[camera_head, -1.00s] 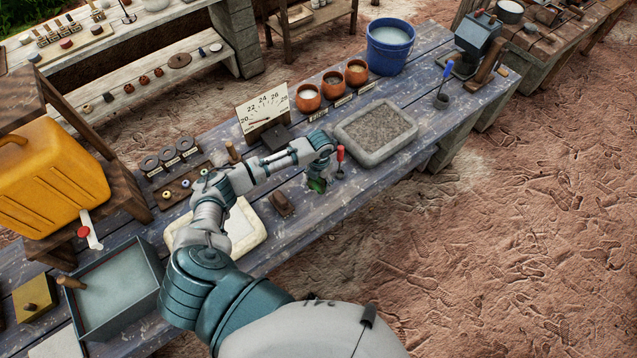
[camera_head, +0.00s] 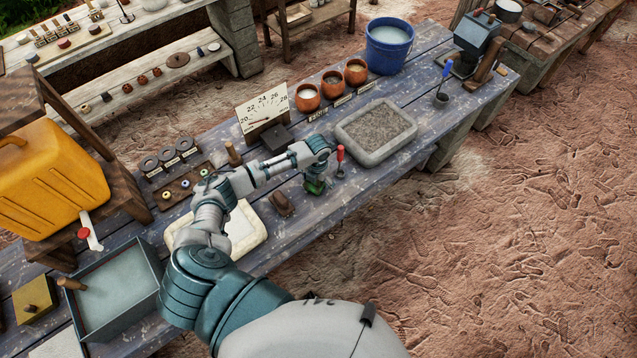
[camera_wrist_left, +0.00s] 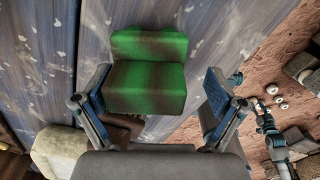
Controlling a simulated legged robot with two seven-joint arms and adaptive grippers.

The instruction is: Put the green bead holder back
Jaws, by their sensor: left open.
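The green bead holder (camera_head: 314,188) is a small stepped block with dark brown patches. It rests on the blue-grey plank table (camera_head: 345,210) near its front edge. In the left wrist view the holder (camera_wrist_left: 147,78) lies between the two fingers. My left gripper (camera_head: 317,181) is right above and around it, pointing down. Its fingers are open in the left wrist view (camera_wrist_left: 158,84), with a gap at the right finger. The left finger is close to the holder; I cannot tell whether it touches. My right gripper is not seen.
A red-handled tool (camera_head: 340,160) stands close to the right of my gripper, beside a stone tray (camera_head: 345,143) of grey grit. A brown object (camera_head: 281,204) lies just left.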

